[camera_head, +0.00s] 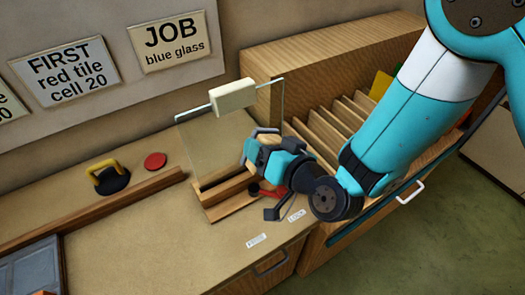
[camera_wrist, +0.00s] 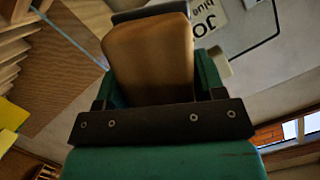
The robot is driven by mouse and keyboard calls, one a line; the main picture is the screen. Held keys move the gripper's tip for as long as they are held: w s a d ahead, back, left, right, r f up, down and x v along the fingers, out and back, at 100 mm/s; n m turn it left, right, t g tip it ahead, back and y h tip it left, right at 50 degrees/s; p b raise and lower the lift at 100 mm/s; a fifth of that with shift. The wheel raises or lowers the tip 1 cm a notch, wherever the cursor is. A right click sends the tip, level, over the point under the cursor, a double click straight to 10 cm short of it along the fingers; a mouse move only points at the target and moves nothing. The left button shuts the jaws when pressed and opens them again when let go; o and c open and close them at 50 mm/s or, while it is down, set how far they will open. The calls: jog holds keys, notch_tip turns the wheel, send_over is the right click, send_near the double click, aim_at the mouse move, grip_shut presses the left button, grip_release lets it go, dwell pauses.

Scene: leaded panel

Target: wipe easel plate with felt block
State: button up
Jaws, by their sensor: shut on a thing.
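The easel plate (camera_head: 212,145) is a clear glass sheet standing tilted on a wooden easel ledge (camera_head: 232,200); its pale edges show in the head view. A cream block (camera_head: 233,96) sits at its top edge and partly shows in the wrist view (camera_wrist: 216,64). My gripper (camera_head: 262,145) is in front of the plate's right part. In the wrist view my gripper is shut on the felt block (camera_wrist: 150,55), a brown, wood-like body with a dark grey layer at its far end. Whether that layer touches the glass I cannot tell.
A wooden rack (camera_head: 335,125) with slots and a yellow sheet (camera_head: 380,86) stands right of the easel. A yellow-handled black suction cup (camera_head: 109,178) and a red disc (camera_head: 155,161) lie left. Signs hang behind. A red item (camera_head: 272,191) lies near the ledge.

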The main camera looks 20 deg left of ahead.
jog(key=shift+s+d, duration=0.15)
jog(key=shift+s+d+f+b, duration=0.15)
jog(key=shift+s+d+b, duration=0.2)
jog(key=shift+b, duration=0.65)
jog(key=shift+s+d+b, duration=0.35)
jog(key=shift+d+b, duration=0.15)
jog(key=shift+b, duration=0.35)
jog(key=shift+s+d+r, duration=0.25)
jog(key=shift+s+d, duration=0.05)
